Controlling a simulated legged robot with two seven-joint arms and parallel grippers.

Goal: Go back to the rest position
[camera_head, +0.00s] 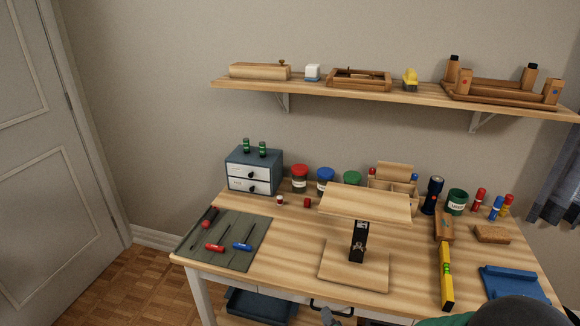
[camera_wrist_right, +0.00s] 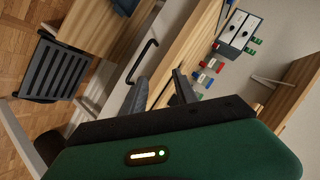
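My right gripper (camera_wrist_right: 160,88) shows in the right wrist view with its two dark fingers spread apart and nothing between them. In the head view, what looks like its tip shows at the bottom edge (camera_head: 331,317), in front of the desk's front edge and by a black drawer handle (camera_head: 332,307). My green and black right arm fills the lower right corner. My left gripper is not in view. The wooden desk (camera_head: 290,230) stands ahead of me.
A green mat (camera_head: 251,257) with screwdrivers lies at the desk's left, before a small drawer box (camera_head: 253,172). A wooden stand (camera_head: 352,266) is in the middle. A yellow level (camera_head: 446,275) and blue tray (camera_head: 513,282) lie right. A shelf (camera_head: 400,96) hangs above.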

